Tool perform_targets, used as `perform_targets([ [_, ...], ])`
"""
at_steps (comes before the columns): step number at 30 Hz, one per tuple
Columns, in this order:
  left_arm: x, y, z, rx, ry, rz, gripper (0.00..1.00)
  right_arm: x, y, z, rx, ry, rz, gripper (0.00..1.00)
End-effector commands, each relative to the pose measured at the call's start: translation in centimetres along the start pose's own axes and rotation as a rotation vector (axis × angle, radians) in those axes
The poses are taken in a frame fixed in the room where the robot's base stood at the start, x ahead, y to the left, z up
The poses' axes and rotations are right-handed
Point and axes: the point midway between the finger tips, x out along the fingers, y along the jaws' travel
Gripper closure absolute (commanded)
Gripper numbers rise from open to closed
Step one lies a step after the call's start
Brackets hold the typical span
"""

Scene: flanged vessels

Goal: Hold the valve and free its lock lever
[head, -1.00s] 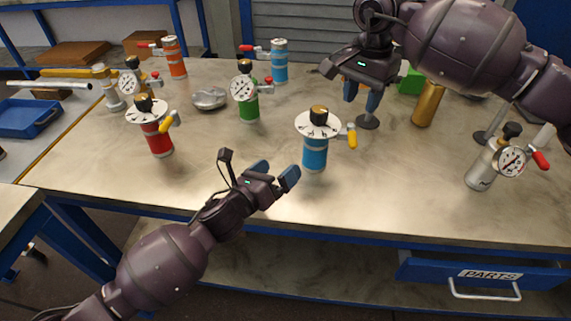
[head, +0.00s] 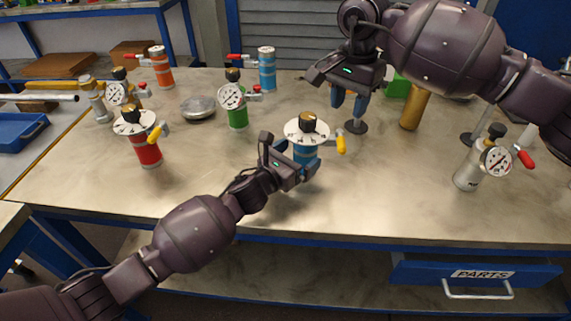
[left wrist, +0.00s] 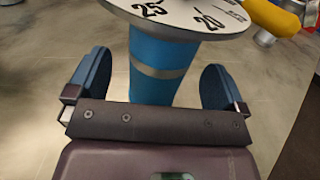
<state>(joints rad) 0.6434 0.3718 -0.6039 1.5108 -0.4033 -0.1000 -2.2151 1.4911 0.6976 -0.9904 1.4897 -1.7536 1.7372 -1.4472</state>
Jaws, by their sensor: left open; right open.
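The valve, a blue cylinder (head: 305,154) with a white dial disc (head: 293,130), a black and brass knob (head: 307,119) and a yellow lever (head: 341,144), stands upright on the table. My left gripper (head: 311,168) is open at its near side. In the left wrist view the blue body (left wrist: 158,60) stands between the two open fingers (left wrist: 157,85), with gaps on both sides. The dial disc (left wrist: 185,12) overhangs it, and the yellow lever (left wrist: 272,17) is at the upper right. My right gripper (head: 348,105) is open and empty, pointing down behind the valve.
A similar red vessel (head: 148,152) with a yellow lever stands at the left. A green gauge vessel (head: 237,118) and a grey dish (head: 198,107) are behind. A silver gauge vessel (head: 467,175) and a gold cylinder (head: 412,108) stand at the right. The table front is clear.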

Motion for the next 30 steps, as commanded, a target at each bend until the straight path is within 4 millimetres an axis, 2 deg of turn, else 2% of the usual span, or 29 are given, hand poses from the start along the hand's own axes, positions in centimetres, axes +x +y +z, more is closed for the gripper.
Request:
perform_targets([
  [3, 1.6, 0.0, 0.1, -0.002, -0.001, 0.0, 0.02, 0.0, 0.0, 0.0, 0.0, 0.0, 0.0, 0.57],
  [9, 2.9, 0.0, 0.0, -0.001, 0.0, 0.0, 0.02, 0.0, 0.0, 0.0, 0.0, 0.0, 0.0, 0.57],
  [20, 3.2, 0.0, 0.0, -0.002, 0.0, 0.0, 0.03, 0.0, 0.0, 0.0, 0.0, 0.0, 0.0, 0.57],
  [30, 3.1, 0.0, 0.0, -0.002, 0.0, 0.0, 0.55, 0.0, 0.0, 0.0, 0.0, 0.0, 0.0, 0.57],
])
